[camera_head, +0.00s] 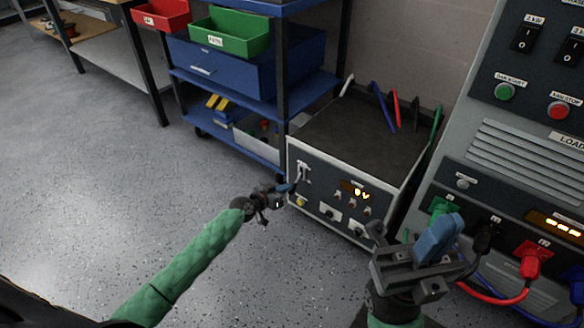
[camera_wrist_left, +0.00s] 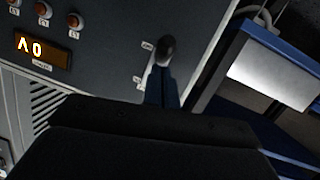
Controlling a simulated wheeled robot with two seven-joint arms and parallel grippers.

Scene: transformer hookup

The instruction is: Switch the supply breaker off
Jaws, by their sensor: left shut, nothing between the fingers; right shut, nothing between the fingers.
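The supply unit (camera_head: 345,205) is a pale box with a dark top and a front panel, standing on the floor in the middle of the head view. The display (camera_head: 355,190) reads 0 V, upside down in the wrist view. My left gripper (camera_head: 291,187) is shut and empty, its blue fingertips (camera_wrist_left: 161,86) at the lever; I cannot tell whether they touch. My right gripper (camera_head: 440,235) is shut and empty before the load cabinet.
The load cabinet (camera_head: 490,145) with plugged cables stands at the right. A blue shelf cart (camera_head: 235,85) with red (camera_head: 163,14) and green (camera_head: 230,32) bins stands behind left. Loose cable ends (camera_head: 395,105) rise behind the supply. The floor (camera_head: 90,180) at left is clear.

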